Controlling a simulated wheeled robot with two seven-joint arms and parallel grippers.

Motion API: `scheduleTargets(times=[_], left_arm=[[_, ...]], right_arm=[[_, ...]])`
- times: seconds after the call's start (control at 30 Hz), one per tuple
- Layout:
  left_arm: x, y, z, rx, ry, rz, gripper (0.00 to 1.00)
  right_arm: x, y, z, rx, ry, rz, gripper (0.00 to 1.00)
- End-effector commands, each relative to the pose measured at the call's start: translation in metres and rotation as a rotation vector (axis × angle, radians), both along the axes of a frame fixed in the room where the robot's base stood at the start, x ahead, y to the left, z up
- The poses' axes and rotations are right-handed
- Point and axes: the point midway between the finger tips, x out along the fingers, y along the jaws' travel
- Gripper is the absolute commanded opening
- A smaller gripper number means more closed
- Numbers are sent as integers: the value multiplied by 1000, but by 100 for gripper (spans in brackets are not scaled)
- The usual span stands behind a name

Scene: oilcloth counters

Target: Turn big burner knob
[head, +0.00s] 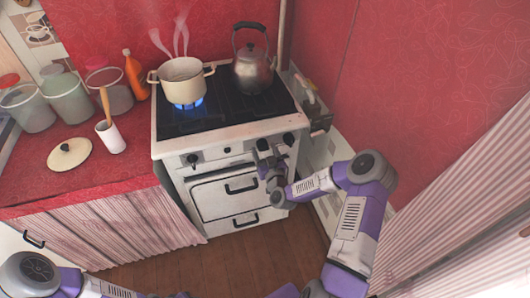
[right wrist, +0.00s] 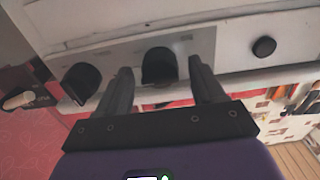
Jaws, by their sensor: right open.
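The stove (head: 222,148) has several dark knobs along its white front panel. My right gripper (head: 266,158) is open at the right part of this panel. In the right wrist view, its two fingers (right wrist: 157,88) stand on either side of a black knob (right wrist: 160,65), with a visible gap on each side. A second black knob (right wrist: 82,82) lies beyond the left finger, and a small round knob (right wrist: 263,47) lies to the right. The frames do not label which one is the big burner knob. My left gripper is not seen, only its arm at the lower left.
A steaming cream pot (head: 183,82) sits over a lit blue flame (head: 187,104). A grey kettle (head: 252,72) stands at the back right of the hob. Oven handles (head: 241,188) protrude below the panel. Jars, a bottle and a lid (head: 69,154) occupy the left counter.

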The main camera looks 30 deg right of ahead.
Motion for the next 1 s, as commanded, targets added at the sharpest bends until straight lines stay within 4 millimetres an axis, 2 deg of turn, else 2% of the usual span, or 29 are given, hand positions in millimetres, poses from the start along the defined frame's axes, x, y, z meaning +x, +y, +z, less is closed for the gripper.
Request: scheduleTargets(times=[0.07, 0.43, 0.77, 1.0], left_arm=[[0, 0, 0, 0, 0, 0, 43], [0, 0, 0, 0, 0, 0, 43], [0, 0, -2, 0, 0, 0, 43], [0, 0, -6, 0, 0, 0, 43]], right_arm=[[0, 0, 0, 0, 0, 0, 68], [0, 0, 0, 0, 0, 0, 13], [0, 1, 0, 53, -13, 0, 13], [0, 0, 0, 202, -48, -2, 13]])
